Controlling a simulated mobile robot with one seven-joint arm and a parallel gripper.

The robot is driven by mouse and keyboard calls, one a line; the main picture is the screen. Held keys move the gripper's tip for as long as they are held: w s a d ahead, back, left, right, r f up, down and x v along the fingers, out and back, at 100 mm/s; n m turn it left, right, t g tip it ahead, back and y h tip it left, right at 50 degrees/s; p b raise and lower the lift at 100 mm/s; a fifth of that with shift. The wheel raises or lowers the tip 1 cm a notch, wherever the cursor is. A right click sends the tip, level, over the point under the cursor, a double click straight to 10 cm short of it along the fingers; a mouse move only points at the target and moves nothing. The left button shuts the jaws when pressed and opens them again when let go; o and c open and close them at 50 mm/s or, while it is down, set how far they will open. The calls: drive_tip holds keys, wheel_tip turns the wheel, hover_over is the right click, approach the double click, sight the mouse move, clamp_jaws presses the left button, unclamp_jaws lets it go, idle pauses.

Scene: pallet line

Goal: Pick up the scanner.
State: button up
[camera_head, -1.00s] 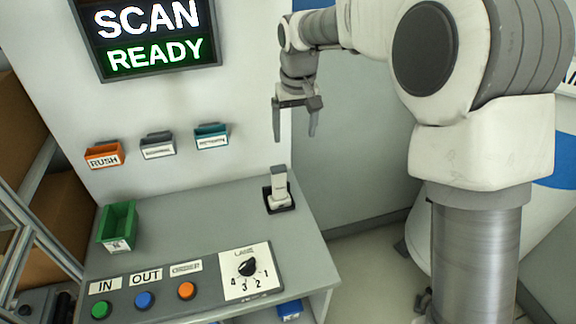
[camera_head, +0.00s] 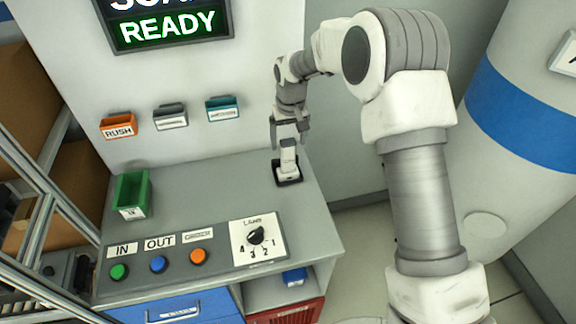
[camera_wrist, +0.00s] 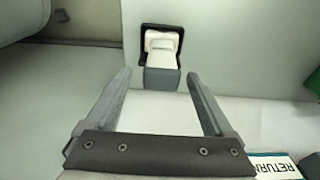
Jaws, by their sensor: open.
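The scanner (camera_head: 289,161) is a small white upright handheld with a grey head. It stands in a dark square holder (camera_head: 287,180) on the grey bench, near the bench's right edge. My gripper (camera_head: 288,143) is open, just above and around the top of the scanner in the head view. In the wrist view the scanner (camera_wrist: 161,72) lies ahead, between the lines of the two open fingers (camera_wrist: 160,92). Its grey end is nearest the fingertips, and nothing is visibly held.
A green bin (camera_head: 131,195) stands at the bench's left. Orange, grey and teal wall bins hang behind. A panel with buttons and a lane dial (camera_head: 256,236) lies along the front. The bench (camera_head: 215,190) is clear between bin and scanner. A sign reads READY.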

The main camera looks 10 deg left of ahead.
sight(287, 152)
drive_tip(key=shift+w+a+f+p, duration=0.1)
drive_tip(key=shift+f+p, duration=0.35)
drive_tip(key=shift+f, duration=1)
drive_tip(key=shift+w+a+f+p, duration=0.1)
drive_tip(key=shift+f+p, duration=0.3)
drive_tip(key=shift+f, duration=1)
drive_tip(key=shift+c, duration=0.3)
clamp_jaws()
